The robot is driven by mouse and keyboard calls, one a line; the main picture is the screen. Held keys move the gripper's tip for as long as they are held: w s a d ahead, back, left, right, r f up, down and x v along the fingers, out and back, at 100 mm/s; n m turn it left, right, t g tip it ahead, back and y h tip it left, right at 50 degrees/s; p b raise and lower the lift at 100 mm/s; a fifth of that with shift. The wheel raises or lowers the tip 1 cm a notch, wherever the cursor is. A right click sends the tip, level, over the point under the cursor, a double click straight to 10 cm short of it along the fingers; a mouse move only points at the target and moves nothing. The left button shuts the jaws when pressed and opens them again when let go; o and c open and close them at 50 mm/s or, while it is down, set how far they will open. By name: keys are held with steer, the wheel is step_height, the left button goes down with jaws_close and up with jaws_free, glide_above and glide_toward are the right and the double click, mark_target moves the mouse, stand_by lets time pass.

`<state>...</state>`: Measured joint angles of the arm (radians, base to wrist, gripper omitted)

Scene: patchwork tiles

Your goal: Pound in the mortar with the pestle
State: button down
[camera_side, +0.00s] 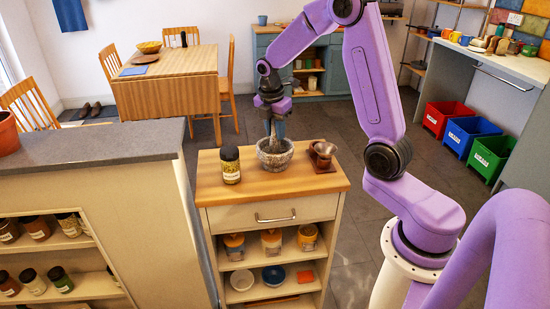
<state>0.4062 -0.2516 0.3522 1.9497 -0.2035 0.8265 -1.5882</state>
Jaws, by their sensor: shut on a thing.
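The grey stone mortar (275,158) stands upright on the wooden top of a small cabinet. My gripper (273,118) points down just above the mortar's mouth. It is shut on the pestle (272,138), whose lower part reaches down into the mortar. The mortar's wall hides the pestle's lower end, so I cannot tell whether it touches the bottom.
A dark-lidded jar (230,165) stands left of the mortar, and a brown metal cup on a wooden base (323,155) stands to its right. The cabinet top (270,187) is clear in front. A grey counter (90,145) lies to the left.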

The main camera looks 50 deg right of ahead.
mark_target(275, 138)
stand_by(0.4)
steer(key=shift+f, duration=1.55)
steer(key=shift+r, duration=0.15)
steer(key=shift+r, duration=1.4)
steer(key=shift+f, duration=1.55)
steer(key=shift+r, duration=1.55)
